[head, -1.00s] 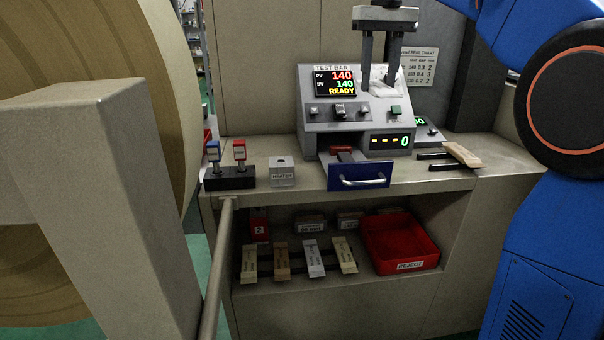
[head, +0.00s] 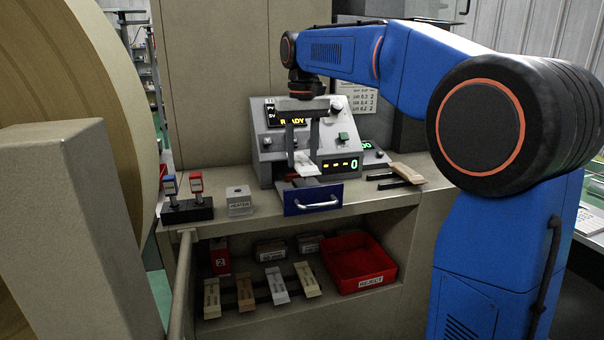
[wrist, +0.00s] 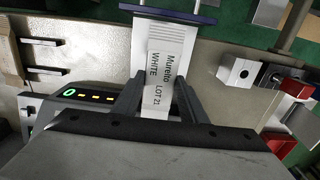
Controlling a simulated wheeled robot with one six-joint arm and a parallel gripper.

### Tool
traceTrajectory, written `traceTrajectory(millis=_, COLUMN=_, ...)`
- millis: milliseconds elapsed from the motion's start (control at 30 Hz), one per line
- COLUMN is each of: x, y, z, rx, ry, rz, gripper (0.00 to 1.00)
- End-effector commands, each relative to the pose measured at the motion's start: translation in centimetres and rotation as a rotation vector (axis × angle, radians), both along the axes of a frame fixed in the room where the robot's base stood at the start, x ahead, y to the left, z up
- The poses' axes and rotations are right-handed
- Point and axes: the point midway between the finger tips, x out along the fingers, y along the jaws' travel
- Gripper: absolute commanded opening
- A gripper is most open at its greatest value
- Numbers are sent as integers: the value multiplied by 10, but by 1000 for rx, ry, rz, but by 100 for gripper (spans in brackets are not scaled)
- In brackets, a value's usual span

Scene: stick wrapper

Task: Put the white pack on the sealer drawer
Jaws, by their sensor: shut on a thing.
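My gripper (head: 303,152) is shut on the white pack (head: 307,168) and points down in front of the sealer (head: 335,145). The sealer drawer (head: 313,199) has a blue front with a metal handle and is pulled out. The pack hangs just above the drawer, tilted in the head view; whether they touch is unclear. In the wrist view the pack (wrist: 163,45) shows the print "WHITE LOT 21" between the fingers (wrist: 162,85), with its far end by the blue drawer front (wrist: 180,13). The pack partly hides the drawer's inside.
A heater block (head: 239,201) and a stand with red and blue parts (head: 187,211) are left of the drawer. A brown-topped pack (head: 406,172) lies at right. Several packs lie on the lower shelf beside a red reject tray (head: 397,271). A large roll stands at far left.

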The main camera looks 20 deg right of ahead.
Motion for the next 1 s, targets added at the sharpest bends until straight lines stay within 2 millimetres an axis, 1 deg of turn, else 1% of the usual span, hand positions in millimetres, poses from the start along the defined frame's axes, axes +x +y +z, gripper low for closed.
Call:
traceTrajectory(millis=33, x=-1, y=0, z=-5, rx=0, ry=1, rz=0, gripper=17)
traceTrajectory(millis=267, x=0, y=0, z=-17, rx=0, ry=1, rz=0, gripper=17)
traceTrajectory(millis=467, x=-1, y=0, z=-44, rx=0, ry=2, rz=0, gripper=17)
traceTrajectory(millis=533, x=0, y=0, z=-50, rx=0, ry=1, rz=0, gripper=17)
traceTrajectory(millis=933, x=0, y=0, z=-55, rx=0, ry=1, rz=0, gripper=17)
traceTrajectory(millis=967, x=0, y=0, z=-55, rx=0, ry=0, rz=0, gripper=45)
traceTrajectory(millis=1000, x=0, y=0, z=-55, rx=0, ry=0, rz=0, gripper=55)
